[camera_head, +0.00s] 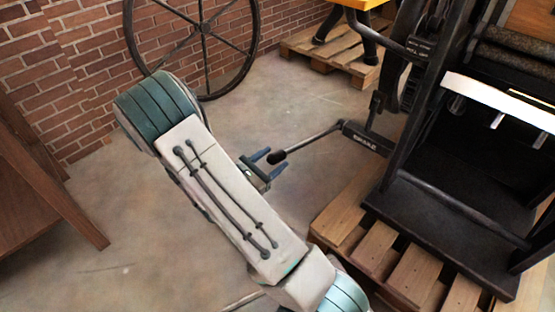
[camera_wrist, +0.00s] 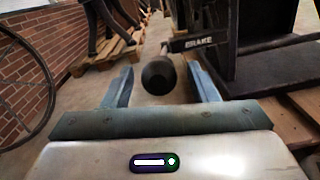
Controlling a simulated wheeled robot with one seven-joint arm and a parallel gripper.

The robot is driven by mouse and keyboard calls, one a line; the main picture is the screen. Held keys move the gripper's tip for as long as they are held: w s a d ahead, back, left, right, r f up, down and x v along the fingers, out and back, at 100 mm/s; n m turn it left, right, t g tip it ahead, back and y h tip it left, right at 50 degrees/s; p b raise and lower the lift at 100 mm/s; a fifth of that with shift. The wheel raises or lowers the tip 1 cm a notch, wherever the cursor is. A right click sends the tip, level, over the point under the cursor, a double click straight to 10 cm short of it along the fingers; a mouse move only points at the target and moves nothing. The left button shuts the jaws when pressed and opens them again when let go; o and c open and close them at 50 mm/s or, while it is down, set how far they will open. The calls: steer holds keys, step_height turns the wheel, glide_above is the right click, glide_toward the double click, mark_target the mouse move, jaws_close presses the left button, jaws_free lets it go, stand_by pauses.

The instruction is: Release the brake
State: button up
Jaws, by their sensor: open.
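The brake lever is a thin dark rod with a black knob (camera_head: 277,157) at its free end, running to a black bracket (camera_head: 367,138) on the press. In the wrist view the bracket (camera_wrist: 200,43) reads BRAKE, and the round knob (camera_wrist: 158,77) faces me. My gripper (camera_head: 268,163) is open, with its blue fingers at the knob end of the lever. In the wrist view the knob appears between the two fingers of my gripper (camera_wrist: 163,88), nearer the left one. I see no finger touching it. My arm hides part of the gripper in the head view.
The black press frame (camera_head: 440,205) stands on a wooden pallet (camera_head: 345,222) at the right. A spoked wheel (camera_head: 203,28) leans by the brick wall (camera_head: 75,60). A wooden piece (camera_head: 40,190) stands at the left. Concrete floor (camera_head: 300,85) is clear behind the lever.

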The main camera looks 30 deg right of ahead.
steer(key=shift+x, duration=1.35)
steer(key=shift+r, duration=0.1)
jaws_close()
